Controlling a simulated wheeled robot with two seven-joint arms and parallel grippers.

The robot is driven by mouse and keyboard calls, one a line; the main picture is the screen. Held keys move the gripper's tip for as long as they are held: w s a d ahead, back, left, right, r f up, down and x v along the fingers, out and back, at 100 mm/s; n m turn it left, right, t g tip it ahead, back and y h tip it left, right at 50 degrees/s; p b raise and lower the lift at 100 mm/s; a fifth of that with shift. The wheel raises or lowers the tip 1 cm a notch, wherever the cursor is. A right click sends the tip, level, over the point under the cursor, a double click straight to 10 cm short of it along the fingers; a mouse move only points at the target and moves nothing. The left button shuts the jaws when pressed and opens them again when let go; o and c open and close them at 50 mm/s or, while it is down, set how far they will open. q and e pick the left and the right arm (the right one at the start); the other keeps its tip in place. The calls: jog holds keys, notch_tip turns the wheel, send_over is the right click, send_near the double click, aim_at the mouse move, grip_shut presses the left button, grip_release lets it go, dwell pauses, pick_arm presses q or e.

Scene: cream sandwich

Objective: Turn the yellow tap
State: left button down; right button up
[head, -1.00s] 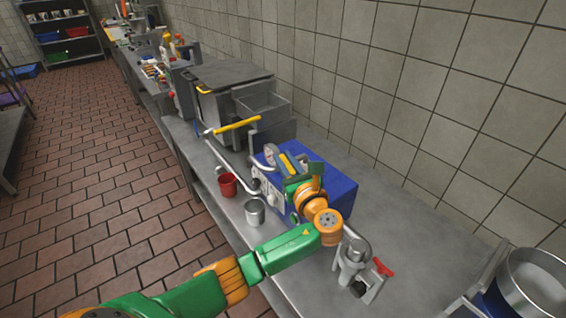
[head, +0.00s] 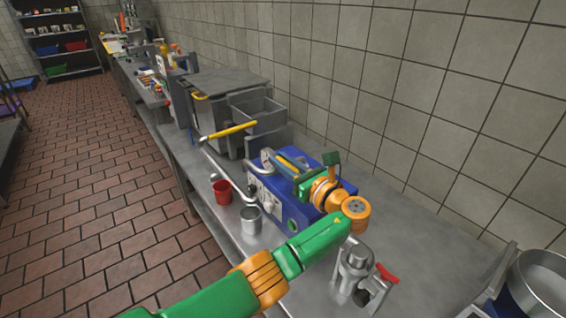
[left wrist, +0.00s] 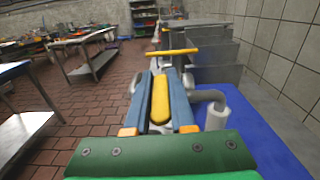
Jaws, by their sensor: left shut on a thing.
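A short yellow handle (left wrist: 160,98) lies lengthwise between the two blue-grey fingers of my left gripper (left wrist: 161,76) in the left wrist view. The gripper is shut on this yellow tap handle. In the head view my left gripper (head: 279,162) is over the blue box-shaped unit (head: 298,212), with the yellow handle partly hidden between the fingers. Grey curved pipes stand at the unit's front. A second, longer yellow lever (head: 230,132) sticks out farther back, apart from the gripper; it also shows in the left wrist view (left wrist: 172,52). My right gripper is not in view.
A red cup (head: 222,192) and a metal cup (head: 251,220) stand near the counter's front edge. A metal fitting with a red handle (head: 387,273) is close to my forearm. Grey bins (head: 257,110) stand behind, and a large pot (head: 540,285) is at right.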

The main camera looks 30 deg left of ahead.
aim_at(298, 173)
pick_arm(q)
jog(key=c, duration=0.8)
grip_release()
jog(key=shift+a, duration=0.1)
jog(key=shift+o, duration=0.2)
jog(key=b+v, duration=0.1)
jog(key=v, duration=0.6)
jog(key=shift+w, duration=0.1)
